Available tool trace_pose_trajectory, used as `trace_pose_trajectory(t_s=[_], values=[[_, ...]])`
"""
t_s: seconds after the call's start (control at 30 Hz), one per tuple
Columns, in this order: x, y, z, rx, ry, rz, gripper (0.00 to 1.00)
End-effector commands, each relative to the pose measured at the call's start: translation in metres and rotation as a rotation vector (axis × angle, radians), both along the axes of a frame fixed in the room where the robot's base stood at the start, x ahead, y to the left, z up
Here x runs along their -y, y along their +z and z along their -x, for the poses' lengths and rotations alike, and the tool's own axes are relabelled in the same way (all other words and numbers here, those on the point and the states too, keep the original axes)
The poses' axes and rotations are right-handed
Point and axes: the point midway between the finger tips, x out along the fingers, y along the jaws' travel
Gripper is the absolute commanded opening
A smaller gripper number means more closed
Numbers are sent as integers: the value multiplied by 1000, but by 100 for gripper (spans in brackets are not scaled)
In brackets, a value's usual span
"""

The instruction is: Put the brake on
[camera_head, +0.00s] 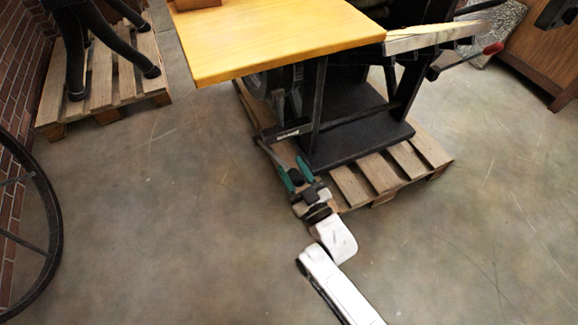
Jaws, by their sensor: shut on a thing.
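The hand press (318,100) is a dark metal frame on a black base under a yellow wooden top. A dark bar (292,131) runs low across its near left side, with a grey upright lever (280,104) beside it. I cannot tell for sure which part is the brake. My gripper (281,150), with teal fingers, is at the lower left of the press by the bar's left part. It is shut on what looks like this bar; the contact is small and partly hidden.
The press stands on a wooden pallet (352,186) just right of my gripper. The yellow top (280,40) overhangs behind it. A red-ended handle (492,48) sticks out to the right. Another pallet (100,85) and a large dark wheel (52,215) are at left. The floor in front is clear.

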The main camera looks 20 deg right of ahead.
Motion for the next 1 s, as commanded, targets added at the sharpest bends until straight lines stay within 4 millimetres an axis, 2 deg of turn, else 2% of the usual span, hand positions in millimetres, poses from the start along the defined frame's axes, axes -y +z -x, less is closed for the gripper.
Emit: trace_pose_trajectory(t_s=[0.03,0.5,0.73,1.0], values=[[-1,-18,5,17,1,4,0],[-2,-74,35,190,2,4,0],[-1,-92,44,250,2,3,0],[-2,-101,48,287,2,3,0]])
